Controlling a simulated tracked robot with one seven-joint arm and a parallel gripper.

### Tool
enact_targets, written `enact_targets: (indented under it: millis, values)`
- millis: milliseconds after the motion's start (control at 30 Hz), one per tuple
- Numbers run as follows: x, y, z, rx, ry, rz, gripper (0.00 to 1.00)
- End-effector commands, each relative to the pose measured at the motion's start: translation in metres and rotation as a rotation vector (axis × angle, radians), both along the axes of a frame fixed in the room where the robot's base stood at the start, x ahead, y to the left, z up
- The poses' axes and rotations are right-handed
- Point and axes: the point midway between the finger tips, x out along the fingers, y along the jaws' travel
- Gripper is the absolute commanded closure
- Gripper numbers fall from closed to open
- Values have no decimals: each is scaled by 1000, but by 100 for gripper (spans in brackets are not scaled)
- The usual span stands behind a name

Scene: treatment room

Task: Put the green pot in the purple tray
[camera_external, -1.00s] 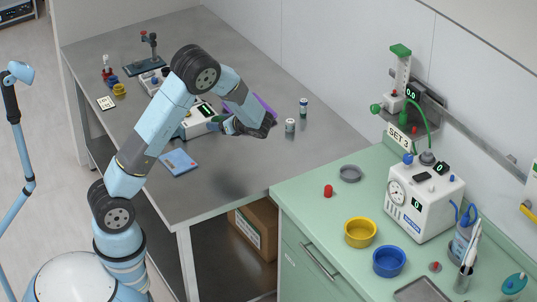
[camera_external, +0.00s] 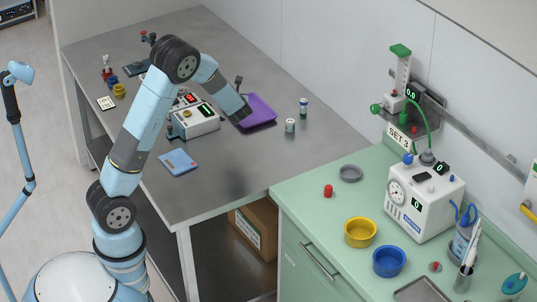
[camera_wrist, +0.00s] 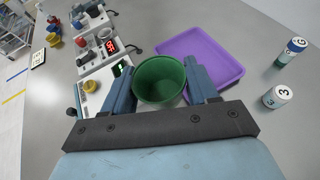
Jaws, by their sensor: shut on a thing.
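The green pot (camera_wrist: 160,82) is held between the two fingers of my gripper (camera_wrist: 160,90) in the wrist view. It appears upright and empty, with its open rim facing the camera. The purple tray (camera_wrist: 221,57) lies flat on the grey table just beyond and to the right of the pot. In the external view the tray (camera_external: 260,112) is partly behind my gripper (camera_external: 240,118), and the pot cannot be made out there. I cannot tell the pot's exact height above the table.
A white device with displays (camera_external: 195,122) stands left of the tray. Two small vials, one white (camera_external: 290,126) and one with a dark cap (camera_external: 303,106), stand to its right. The front of the table is clear.

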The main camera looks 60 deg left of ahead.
Motion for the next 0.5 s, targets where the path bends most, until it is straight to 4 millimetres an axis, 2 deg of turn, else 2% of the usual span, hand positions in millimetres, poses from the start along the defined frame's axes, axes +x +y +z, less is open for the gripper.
enact_targets:
  millis: [33, 233, 267, 500]
  values:
    - [0, 0, -7, 0, 2, 0, 70]
    - [7, 4, -20, -1, 1, 2, 71]
    - [11, 5, -22, 0, 1, 2, 75]
    - [53, 22, -42, -1, 0, 2, 76]
